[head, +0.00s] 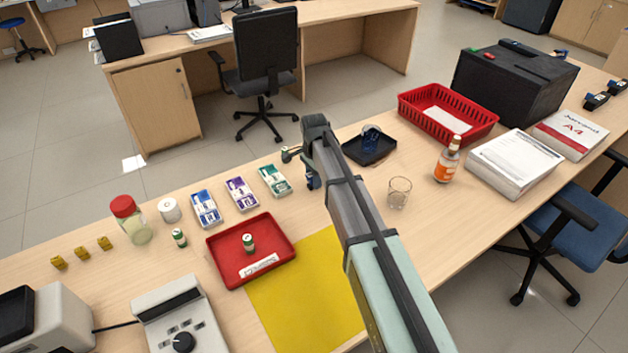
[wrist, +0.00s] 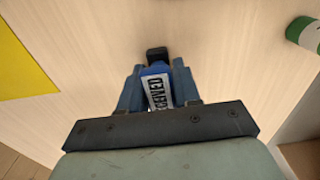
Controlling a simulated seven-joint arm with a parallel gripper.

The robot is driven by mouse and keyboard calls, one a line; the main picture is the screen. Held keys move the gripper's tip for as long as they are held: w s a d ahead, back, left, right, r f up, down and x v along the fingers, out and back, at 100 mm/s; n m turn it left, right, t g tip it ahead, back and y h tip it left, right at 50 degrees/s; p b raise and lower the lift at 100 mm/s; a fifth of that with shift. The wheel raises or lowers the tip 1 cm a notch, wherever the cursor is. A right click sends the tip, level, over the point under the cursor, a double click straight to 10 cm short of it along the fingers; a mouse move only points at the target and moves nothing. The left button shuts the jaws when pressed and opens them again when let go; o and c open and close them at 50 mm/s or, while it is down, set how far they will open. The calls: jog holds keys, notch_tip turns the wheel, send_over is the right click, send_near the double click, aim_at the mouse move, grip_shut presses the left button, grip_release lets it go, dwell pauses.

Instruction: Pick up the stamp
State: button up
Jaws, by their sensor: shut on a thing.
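The stamp (wrist: 157,88) is blue with a dark knob and a white label with black lettering. In the wrist view it sits between the two fingers of my gripper (wrist: 158,92), which are shut on it. In the head view my gripper (head: 311,168) is over the counter's back part, left of the black tray. A bit of the dark blue stamp (head: 312,182) shows there below it. The rest is hidden by my arm. I cannot tell whether the stamp touches the counter.
A black tray (head: 352,154) with a bluish cup is to the right, with a clear glass (head: 398,192) in front. A red tray (head: 225,265) and yellow mat (head: 300,300) lie left of my arm. The wrist view shows a green-and-white cylinder (wrist: 303,33) at upper right.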

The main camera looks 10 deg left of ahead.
jog(key=shift+c, duration=0.9)
